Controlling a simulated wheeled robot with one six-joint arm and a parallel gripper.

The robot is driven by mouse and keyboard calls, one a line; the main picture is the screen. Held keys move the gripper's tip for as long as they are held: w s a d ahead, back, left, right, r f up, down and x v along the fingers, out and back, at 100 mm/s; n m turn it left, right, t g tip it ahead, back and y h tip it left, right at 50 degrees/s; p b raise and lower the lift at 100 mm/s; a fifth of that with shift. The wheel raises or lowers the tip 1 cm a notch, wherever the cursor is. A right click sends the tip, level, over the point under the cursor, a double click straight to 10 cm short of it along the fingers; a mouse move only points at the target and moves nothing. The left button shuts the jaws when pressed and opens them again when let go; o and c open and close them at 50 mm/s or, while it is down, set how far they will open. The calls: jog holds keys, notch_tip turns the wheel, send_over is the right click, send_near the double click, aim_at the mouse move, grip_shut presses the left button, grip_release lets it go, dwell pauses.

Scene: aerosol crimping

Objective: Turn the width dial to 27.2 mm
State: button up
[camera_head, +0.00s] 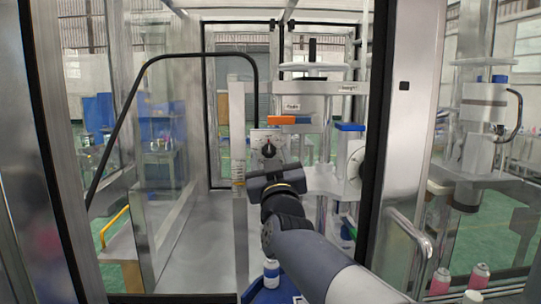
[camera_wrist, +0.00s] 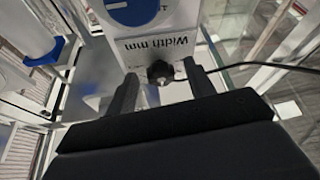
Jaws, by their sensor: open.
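The width dial (camera_wrist: 160,74) is a small black knob on a pale panel marked "Width mm" (camera_wrist: 152,47) in the wrist view. The lettering appears turned over there. My gripper (camera_wrist: 161,84) is open, with one finger on each side of the dial; I cannot tell whether either touches it. The dial's scale and setting cannot be read. In the head view my gripper (camera_head: 277,184) is in front of the machine, just below a black knob (camera_head: 268,149) on a light panel. I cannot tell whether that knob is the width dial.
An orange bar (camera_head: 289,119) is above the panel. Pink cans (camera_head: 440,281) are at the lower right. A metal door frame with a handle (camera_head: 411,236) stands right of my arm. A blue disc (camera_wrist: 130,9) shows near the lettering.

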jog(key=c, duration=1)
jog(key=shift+a+m+h, duration=0.1)
jog(key=shift+m+h, duration=0.3)
jog(key=shift+m, duration=0.1)
jog(key=m+h, duration=0.2)
jog(key=m, duration=0.2)
jog(key=shift+a, duration=0.2)
jog(key=shift+a+m+g+h+p, duration=0.2)
jog(key=shift+m+h, duration=0.45)
jog(key=shift+m, duration=0.65)
jog(key=shift+d+m+g+h+p, duration=0.2)
jog(key=shift+m+h, duration=0.4)
jog(key=shift+m, duration=0.7)
jog(key=shift+a+m+g+h+p, duration=0.1)
jog(key=shift+a+m+h+p, duration=0.15)
jog(key=shift+m+h, duration=0.75)
jog(key=shift+d+m, duration=0.1)
jog(key=shift+m, duration=0.4)
jog(key=o, duration=1)
